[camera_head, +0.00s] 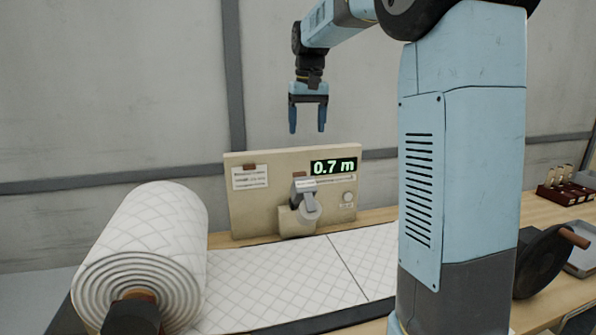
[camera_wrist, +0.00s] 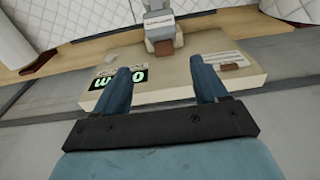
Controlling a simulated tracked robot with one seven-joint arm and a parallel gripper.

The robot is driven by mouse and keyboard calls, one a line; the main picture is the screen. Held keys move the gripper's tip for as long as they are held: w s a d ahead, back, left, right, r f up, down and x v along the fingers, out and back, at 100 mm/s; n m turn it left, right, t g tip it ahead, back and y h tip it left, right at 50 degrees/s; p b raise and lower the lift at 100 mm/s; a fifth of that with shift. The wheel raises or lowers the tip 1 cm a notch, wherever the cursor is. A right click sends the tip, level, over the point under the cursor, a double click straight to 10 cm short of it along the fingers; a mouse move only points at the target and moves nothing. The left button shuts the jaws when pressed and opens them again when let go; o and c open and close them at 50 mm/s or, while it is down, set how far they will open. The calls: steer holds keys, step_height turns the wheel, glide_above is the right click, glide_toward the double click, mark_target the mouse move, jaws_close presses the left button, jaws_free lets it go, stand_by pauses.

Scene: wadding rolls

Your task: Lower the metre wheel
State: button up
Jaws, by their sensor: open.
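The metre wheel (camera_head: 308,207) is a small grey wheel on a short arm, mounted on the front of a beige panel (camera_head: 265,205). Whether the wheel touches the quilted wadding (camera_head: 285,283) below it, I cannot tell. The panel's green display (camera_head: 334,167) reads 0.7 m. My gripper (camera_head: 308,130) is open and empty, pointing down above the panel, apart from the wheel. In the wrist view the gripper's blue fingers (camera_wrist: 165,92) spread in front of the panel, and the grey wheel arm (camera_wrist: 158,18) shows beyond them.
A dark wheel with a wooden handle (camera_head: 543,262) and a rack with wooden-handled items (camera_head: 565,188) are at the right. A grey wall is behind.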

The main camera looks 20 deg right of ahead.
glide_toward(299, 172)
steer(key=shift+g, duration=0.4)
steer(key=f, duration=0.9)
steer(key=shift+w+f, duration=0.1)
steer(key=shift+w, duration=0.2)
jaws_close()
steer(key=shift+a, duration=0.15)
